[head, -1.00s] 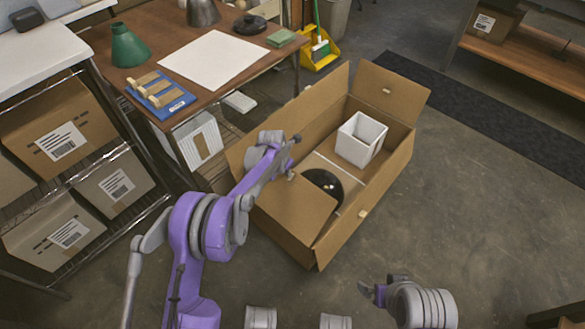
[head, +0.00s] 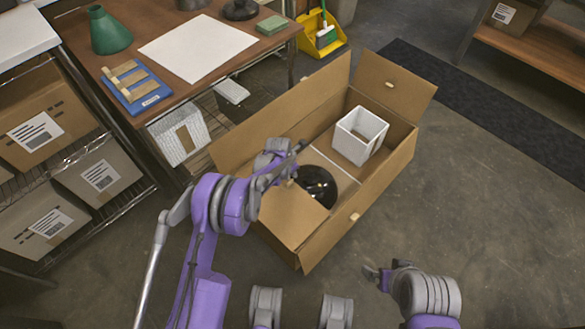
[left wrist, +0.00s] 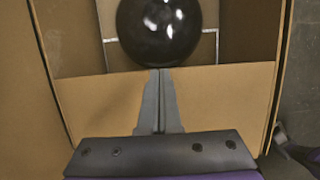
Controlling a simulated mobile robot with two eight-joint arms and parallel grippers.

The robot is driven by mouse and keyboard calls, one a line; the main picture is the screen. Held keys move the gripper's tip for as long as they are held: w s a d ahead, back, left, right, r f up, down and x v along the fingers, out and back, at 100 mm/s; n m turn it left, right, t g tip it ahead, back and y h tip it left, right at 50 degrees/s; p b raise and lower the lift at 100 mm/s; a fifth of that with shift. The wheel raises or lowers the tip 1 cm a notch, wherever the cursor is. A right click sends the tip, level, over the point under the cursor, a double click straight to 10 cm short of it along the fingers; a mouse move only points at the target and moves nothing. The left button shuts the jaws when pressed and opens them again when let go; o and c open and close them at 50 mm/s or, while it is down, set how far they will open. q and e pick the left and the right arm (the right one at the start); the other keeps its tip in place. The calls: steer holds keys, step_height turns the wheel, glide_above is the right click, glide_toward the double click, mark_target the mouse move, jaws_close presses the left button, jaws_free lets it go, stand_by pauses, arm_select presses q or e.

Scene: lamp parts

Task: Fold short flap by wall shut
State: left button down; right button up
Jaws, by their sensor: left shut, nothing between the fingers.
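The open cardboard box (head: 371,184) stands on the floor. Its near short flap (head: 291,212) leans inward over the near end of the box, covering part of a glossy black round thing (head: 317,187). The far short flap (head: 393,82) stands up and outward. My left gripper (head: 298,152) is shut and empty over the box. In the left wrist view its fingers (left wrist: 160,80) lie across the near flap (left wrist: 220,95), pointing at the black thing (left wrist: 158,30); contact with the flap cannot be told. My right gripper (head: 375,276) hangs at lower right, apart from the box; its jaws are unclear.
A white square bin (head: 360,135) stands inside the box at its far end. A wooden table (head: 130,62) is at upper left, and a shelf of cartons (head: 95,180) stands at left. The floor right of the box is clear.

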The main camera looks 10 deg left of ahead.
arm_select(q)
steer(key=shift+x, duration=1.05)
arm_select(e)
steer(key=shift+w+d, duration=0.15)
steer(key=shift+w, duration=0.05)
arm_select(q)
steer(key=shift+r, duration=0.1)
